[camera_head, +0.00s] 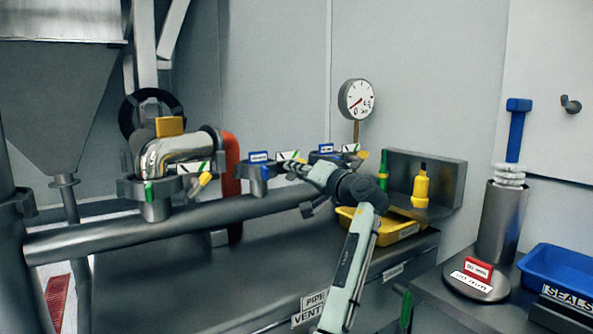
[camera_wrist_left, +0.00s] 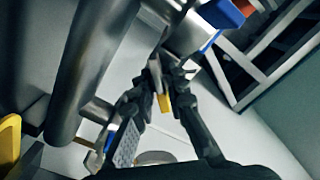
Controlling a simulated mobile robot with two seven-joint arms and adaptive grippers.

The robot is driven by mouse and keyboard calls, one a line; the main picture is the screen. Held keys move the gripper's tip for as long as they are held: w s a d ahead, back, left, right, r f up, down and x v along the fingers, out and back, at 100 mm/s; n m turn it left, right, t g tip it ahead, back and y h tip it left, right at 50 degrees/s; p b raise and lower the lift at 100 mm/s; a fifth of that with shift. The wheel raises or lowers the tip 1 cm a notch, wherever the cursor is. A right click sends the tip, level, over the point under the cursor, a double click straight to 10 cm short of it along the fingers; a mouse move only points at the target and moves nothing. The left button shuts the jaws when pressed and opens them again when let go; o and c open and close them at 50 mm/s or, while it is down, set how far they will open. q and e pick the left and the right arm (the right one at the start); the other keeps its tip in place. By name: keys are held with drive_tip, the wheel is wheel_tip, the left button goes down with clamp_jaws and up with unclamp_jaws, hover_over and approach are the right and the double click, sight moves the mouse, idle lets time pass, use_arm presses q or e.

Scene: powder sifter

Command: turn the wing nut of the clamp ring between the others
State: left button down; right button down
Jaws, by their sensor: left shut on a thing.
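Three clamp rings sit along the grey pipe in the head view. The left ring (camera_head: 155,190) has a yellow wing nut (camera_head: 200,184). The middle ring (camera_head: 260,171) carries a blue tag, and the right ring (camera_head: 325,156) has a yellow wing nut (camera_head: 361,156). My left gripper (camera_head: 284,166) reaches in at the right side of the middle ring. It is shut on that ring's wing nut, mostly hidden by the fingers in the head view. The left wrist view shows a yellow piece of the wing nut (camera_wrist_left: 164,103) by the closed fingertips (camera_wrist_left: 167,70). My right gripper is not in view.
A pressure gauge (camera_head: 356,99) stands behind the right ring. A blue tray (camera_head: 560,262) and a metal cylinder (camera_head: 500,222) stand far right.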

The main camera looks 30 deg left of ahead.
use_arm(q)
drive_tip(key=c, duration=1.7)
unclamp_jaws()
drive_tip(key=v, duration=1.2)
drive_tip(key=shift+d+f, duration=0.1)
